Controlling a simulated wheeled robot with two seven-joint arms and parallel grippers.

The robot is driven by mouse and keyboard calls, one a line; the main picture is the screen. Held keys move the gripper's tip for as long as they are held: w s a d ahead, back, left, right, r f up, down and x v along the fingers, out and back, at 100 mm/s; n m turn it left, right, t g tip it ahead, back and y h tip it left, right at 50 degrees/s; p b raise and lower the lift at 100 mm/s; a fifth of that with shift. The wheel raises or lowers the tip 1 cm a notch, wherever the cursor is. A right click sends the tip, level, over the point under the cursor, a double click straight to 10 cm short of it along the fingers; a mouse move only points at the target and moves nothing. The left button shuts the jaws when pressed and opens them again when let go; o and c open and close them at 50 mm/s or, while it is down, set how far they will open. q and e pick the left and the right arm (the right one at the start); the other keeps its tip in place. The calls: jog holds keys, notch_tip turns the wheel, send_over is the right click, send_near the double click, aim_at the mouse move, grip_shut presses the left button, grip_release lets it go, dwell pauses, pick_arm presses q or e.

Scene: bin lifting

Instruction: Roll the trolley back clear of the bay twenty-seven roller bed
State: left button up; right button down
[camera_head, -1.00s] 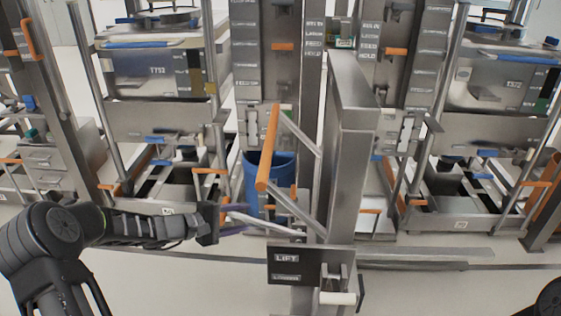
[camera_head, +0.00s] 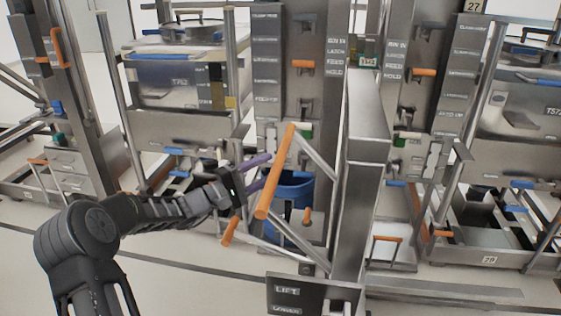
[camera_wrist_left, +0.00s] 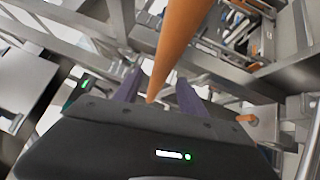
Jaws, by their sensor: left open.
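The trolley shows in the head view as a tall steel mast (camera_head: 365,190) with a slanted orange push handle (camera_head: 276,172) on metal struts and a dark LIFT panel (camera_head: 312,296) low down. My left gripper (camera_head: 266,169) is open, its two purple fingers pointing at the handle from the left. In the left wrist view the orange handle (camera_wrist_left: 178,45) runs down to between the open fingers (camera_wrist_left: 158,92); I cannot tell whether they touch it. My right gripper is not in view. A sign reading 27 (camera_head: 473,6) is on a post at upper right.
A blue bin (camera_head: 292,190) stands behind the handle. Steel bay frames with orange handles and labelled columns (camera_head: 280,60) line the back. A shiny tank (camera_head: 172,80) is at back left. Pale floor (camera_head: 190,270) is open in front at left.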

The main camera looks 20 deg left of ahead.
aim_at(280, 162)
pick_arm(q)
jog(key=x, duration=0.5)
jog(key=shift+w+p, duration=0.15)
jog(key=shift+p, duration=0.2)
grip_shut()
dwell(1.1)
